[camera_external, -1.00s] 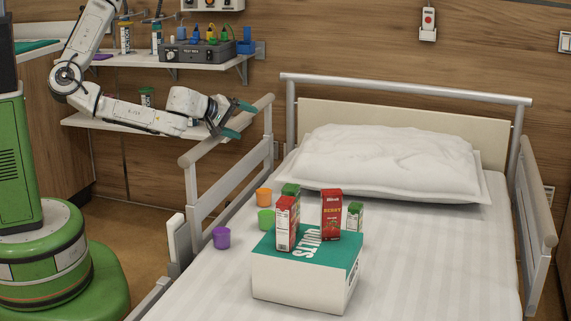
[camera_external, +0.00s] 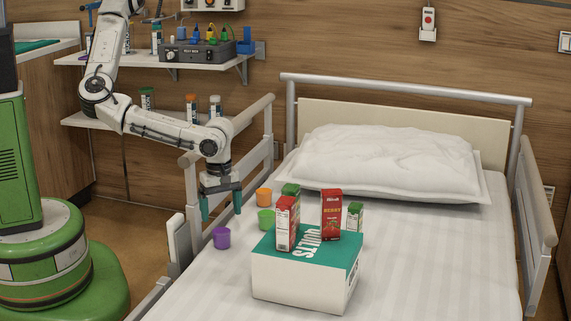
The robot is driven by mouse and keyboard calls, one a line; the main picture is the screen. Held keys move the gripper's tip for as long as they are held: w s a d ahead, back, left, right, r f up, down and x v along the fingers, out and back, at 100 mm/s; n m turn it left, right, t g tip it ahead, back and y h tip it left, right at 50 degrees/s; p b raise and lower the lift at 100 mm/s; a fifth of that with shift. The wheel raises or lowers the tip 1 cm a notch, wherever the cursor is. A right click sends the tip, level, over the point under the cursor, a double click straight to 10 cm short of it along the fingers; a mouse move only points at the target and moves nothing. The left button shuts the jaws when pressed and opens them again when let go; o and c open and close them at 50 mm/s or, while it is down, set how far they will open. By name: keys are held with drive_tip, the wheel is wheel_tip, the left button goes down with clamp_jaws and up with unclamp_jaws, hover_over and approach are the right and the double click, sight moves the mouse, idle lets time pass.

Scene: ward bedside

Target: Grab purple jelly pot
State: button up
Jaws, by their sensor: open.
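The purple jelly pot (camera_external: 221,238) stands upright on the left edge area of the bed, the nearest of three small pots. My gripper (camera_external: 221,208) points down with its teal fingers apart and nothing between them. In the picture it is just above the purple pot, apart from it; the exact height gap is hard to tell.
A white and teal quilts box (camera_external: 300,281) stands right of the pots, with red cartons (camera_external: 331,215) on or by it and green cartons (camera_external: 355,216) behind. The bed rail (camera_external: 232,186) runs along the left. The bed's right side is clear.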

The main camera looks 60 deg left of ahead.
sight(221, 229)
wheel_tip(221, 229, down, 8)
drive_tip(key=shift+s+f+b, duration=0.15)
drive_tip(key=shift+b, duration=0.75)
drive_tip(key=c, duration=1.1)
